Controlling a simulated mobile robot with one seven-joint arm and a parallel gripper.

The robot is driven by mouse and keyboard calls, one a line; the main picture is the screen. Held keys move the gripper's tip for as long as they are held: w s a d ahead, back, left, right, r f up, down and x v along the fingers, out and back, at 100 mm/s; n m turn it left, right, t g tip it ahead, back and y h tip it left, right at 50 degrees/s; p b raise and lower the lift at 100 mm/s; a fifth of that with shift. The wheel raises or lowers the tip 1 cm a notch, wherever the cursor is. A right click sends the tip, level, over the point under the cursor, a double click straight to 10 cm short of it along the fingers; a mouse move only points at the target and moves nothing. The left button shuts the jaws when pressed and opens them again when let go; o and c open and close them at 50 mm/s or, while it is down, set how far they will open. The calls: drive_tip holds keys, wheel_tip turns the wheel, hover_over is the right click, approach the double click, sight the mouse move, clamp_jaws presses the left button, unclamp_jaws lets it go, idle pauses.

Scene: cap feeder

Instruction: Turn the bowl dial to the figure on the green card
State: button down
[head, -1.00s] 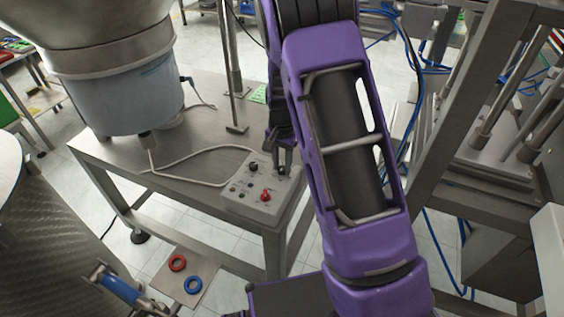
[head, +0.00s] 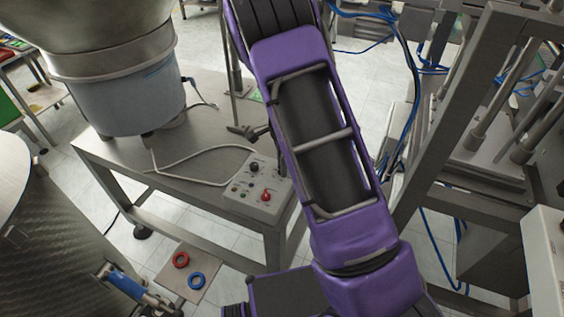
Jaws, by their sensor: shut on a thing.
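The grey control box (head: 240,203) sits at the near right corner of the steel table. A black knob (head: 254,167) is on its upper part and a red knob (head: 266,196) is lower right, among small buttons. I cannot tell which control is the bowl dial or read its markings. A small piece of the green card (head: 257,96) shows on the table's far side beside my arm; its figure is unreadable. My purple arm covers the box's right edge. My gripper is hidden behind the arm, so its hold does not show.
A large feeder bowl on a pale drum (head: 120,98) stands on the steel table (head: 190,165). A pale cable crosses the tabletop. A metal frame (head: 440,110) rises at right. Red (head: 181,260) and blue (head: 197,281) rings lie on a low plate.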

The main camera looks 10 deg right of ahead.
drive_tip(key=shift+m, duration=0.4)
drive_tip(key=c, duration=0.6)
unclamp_jaws()
wheel_tip(320, 180, up, 18)
drive_tip(key=p, duration=0.1)
drive_tip(key=shift+f, duration=0.25)
